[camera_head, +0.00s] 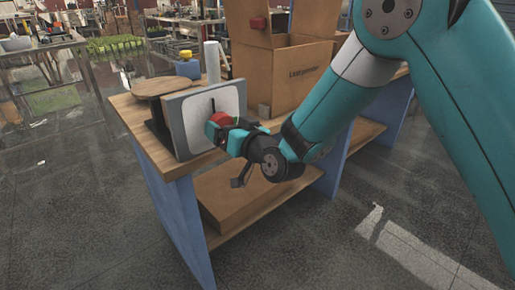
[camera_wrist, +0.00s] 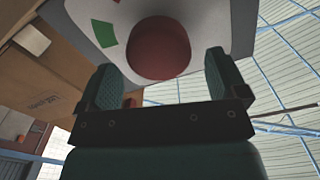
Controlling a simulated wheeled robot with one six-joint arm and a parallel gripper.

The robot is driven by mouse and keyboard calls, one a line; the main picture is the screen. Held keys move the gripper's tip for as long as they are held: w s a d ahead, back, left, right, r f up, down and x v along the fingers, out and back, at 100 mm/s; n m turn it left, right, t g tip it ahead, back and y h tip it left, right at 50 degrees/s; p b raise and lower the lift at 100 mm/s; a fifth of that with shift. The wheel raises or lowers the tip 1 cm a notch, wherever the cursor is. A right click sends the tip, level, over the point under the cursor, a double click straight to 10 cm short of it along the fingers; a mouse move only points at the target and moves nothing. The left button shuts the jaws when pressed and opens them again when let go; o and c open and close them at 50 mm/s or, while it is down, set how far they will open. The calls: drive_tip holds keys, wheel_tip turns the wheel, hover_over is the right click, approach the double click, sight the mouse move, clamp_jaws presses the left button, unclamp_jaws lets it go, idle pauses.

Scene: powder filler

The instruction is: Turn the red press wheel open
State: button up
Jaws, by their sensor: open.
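The red press wheel (camera_wrist: 160,48) sits on the white face of a grey panel (camera_head: 178,112). In the wrist view it lies between and just beyond my two open fingers, with a green mark (camera_wrist: 103,33) on the white face beside it. I cannot tell whether either finger touches it. In the head view my gripper (camera_head: 220,128) is at the front of the panel, and only part of the red wheel (camera_head: 222,118) shows behind it. My gripper also shows in the wrist view (camera_wrist: 166,85).
The panel stands on a wooden-topped bench (camera_head: 127,110) with blue legs. A large open cardboard box (camera_head: 285,75) stands behind at the right. A round wooden disc (camera_head: 158,87), a white cylinder (camera_head: 212,62) and a blue block (camera_head: 188,68) are behind the panel. Another box (camera_head: 240,198) lies on the lower shelf.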

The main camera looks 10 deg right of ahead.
drive_tip(key=b+v, duration=0.8)
drive_tip(key=v, duration=0.5)
drive_tip(key=shift+s+d+b, duration=0.3)
drive_tip(key=shift+b, duration=0.05)
drive_tip(key=s+a+f+n+g, duration=0.2)
drive_tip(key=s+n+g, duration=0.1)
drive_tip(key=s+g, duration=0.5)
drive_tip(key=s+d+f+g+h, duration=0.2)
drive_tip(key=s+d+g+h, duration=0.45)
drive_tip(key=s, duration=0.65)
drive_tip(key=a+p+v, duration=0.2)
drive_tip(key=p+v, duration=1)
drive_tip(key=w+a+r+p+v, duration=0.1)
drive_tip(key=a+p+v, duration=0.1)
drive_tip(key=p+v, duration=1)
drive_tip(key=shift+s+r+y+p, duration=0.35)
drive_tip(key=shift+s+r+p, duration=0.1)
drive_tip(key=shift+p, duration=0.2)
